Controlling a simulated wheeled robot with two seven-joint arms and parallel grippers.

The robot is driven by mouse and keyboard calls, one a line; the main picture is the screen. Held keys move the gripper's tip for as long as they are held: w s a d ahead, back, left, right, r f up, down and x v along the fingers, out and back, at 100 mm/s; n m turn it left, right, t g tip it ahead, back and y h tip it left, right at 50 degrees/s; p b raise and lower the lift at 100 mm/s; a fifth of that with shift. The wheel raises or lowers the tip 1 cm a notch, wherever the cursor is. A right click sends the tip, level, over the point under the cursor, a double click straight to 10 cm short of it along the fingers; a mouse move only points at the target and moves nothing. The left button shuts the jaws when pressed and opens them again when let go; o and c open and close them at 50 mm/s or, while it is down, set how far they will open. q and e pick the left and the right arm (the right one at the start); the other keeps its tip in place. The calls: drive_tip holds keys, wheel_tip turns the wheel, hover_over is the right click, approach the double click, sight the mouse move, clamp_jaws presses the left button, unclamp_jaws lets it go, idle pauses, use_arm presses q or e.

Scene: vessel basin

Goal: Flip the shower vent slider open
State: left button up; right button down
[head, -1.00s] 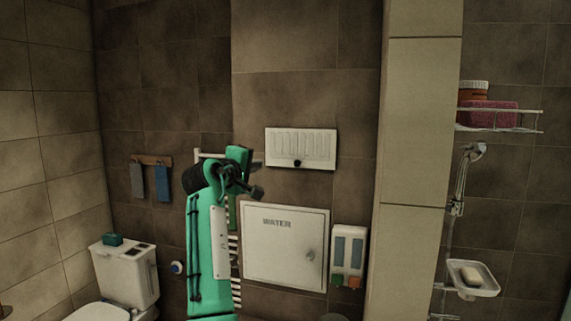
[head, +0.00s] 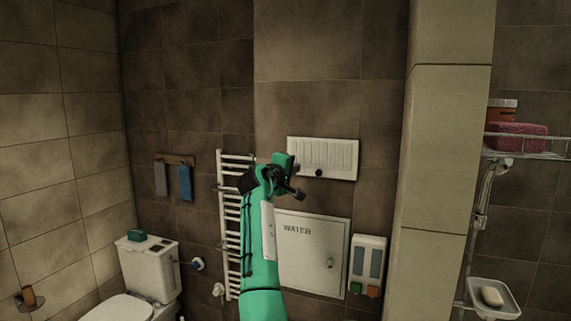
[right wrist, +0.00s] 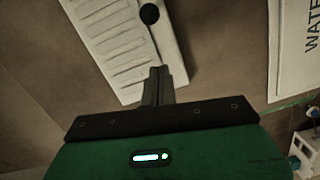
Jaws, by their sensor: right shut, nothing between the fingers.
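The vent (head: 335,158) is a white slatted rectangular panel on the brown tiled wall in the head view. Its slider is a small dark round knob (head: 319,173) at the panel's lower edge, left of its middle. My right gripper (head: 300,195) is just left of and below the knob in the head view. In the right wrist view the closed fingers (right wrist: 159,72) point at the lower edge of the vent (right wrist: 110,30), with the knob (right wrist: 149,14) beyond the tips and apart from them in the picture. The right gripper is shut and empty. My left gripper is not in view.
A white WATER cabinet door (head: 312,255) is below the vent, with a dispenser (head: 367,266) to its right. A white towel radiator (head: 231,225) is left of my arm. A beige pillar (head: 437,150) stands to the right.

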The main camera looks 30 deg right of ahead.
sight(319, 171)
drive_tip(key=shift+s+d+f+p, duration=0.15)
drive_tip(key=shift+s+d+p, duration=0.4)
drive_tip(key=shift+s+d, duration=0.15)
drive_tip(key=shift+s+d+f+p, duration=0.1)
drive_tip(key=shift+s+d+p, duration=0.4)
drive_tip(key=shift+s+d, duration=0.2)
drive_tip(key=shift+f, duration=0.15)
drive_tip(key=shift+w, duration=0.1)
drive_tip(key=shift+d, duration=0.1)
